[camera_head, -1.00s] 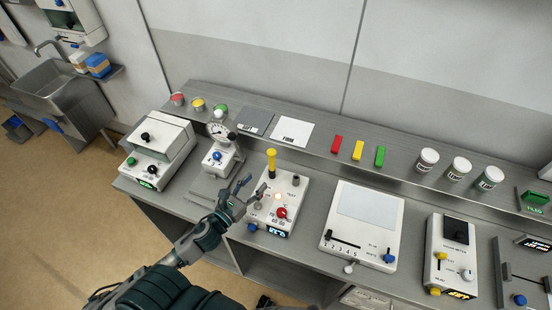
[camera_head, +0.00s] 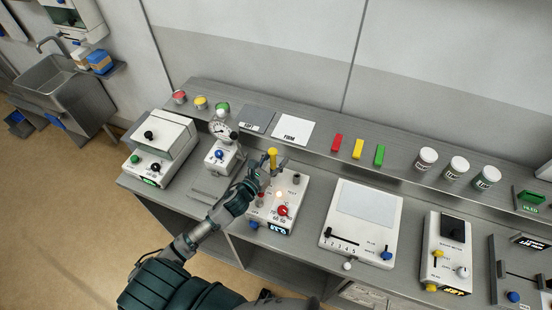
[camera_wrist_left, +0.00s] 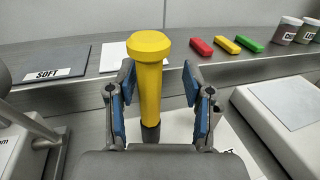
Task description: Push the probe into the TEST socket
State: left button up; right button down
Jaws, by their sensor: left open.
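The yellow probe (camera_head: 272,157) stands upright at the back left of a white instrument box (camera_head: 288,208) with a red knob and a lit display. In the left wrist view the probe (camera_wrist_left: 149,85) has a round yellow head and a dark lower end. My left gripper (camera_head: 264,171) is at the probe. Its blue-padded fingers (camera_wrist_left: 160,100) stand open on either side of the shaft, with gaps visible. My right gripper is not in view.
A gauge stand (camera_head: 220,150) is left of the box, and a white panel with sliders (camera_head: 362,222) is to its right. Red, yellow and green blocks (camera_head: 358,149) and jars (camera_head: 458,169) sit on the raised back shelf. SOFT and FIRM pads (camera_head: 293,133) lie there too.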

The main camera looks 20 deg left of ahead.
aim_at(272, 150)
pick_arm(q)
jog(key=shift+a, duration=0.2)
jog(key=shift+c, duration=0.2)
jog(key=shift+s+a, duration=0.1)
jog(key=shift+a, duration=0.2)
jog(key=c, duration=0.4)
jog(key=shift+a+f, duration=0.1)
jog(key=shift+a, duration=0.1)
jog(key=c, duration=0.4)
jog(key=shift+a, duration=0.15)
grip_shut()
jog(key=shift+d+r, duration=0.35)
jog(key=r, duration=0.9)
jog(key=shift+a+p, duration=0.2)
jog(key=shift+p, duration=0.1)
jog(key=shift+r, duration=0.2)
jog(key=shift+d, duration=0.3)
jog(key=d, duration=0.9)
jog(key=shift+w+r, duration=0.25)
jog(key=shift+r, duration=0.15)
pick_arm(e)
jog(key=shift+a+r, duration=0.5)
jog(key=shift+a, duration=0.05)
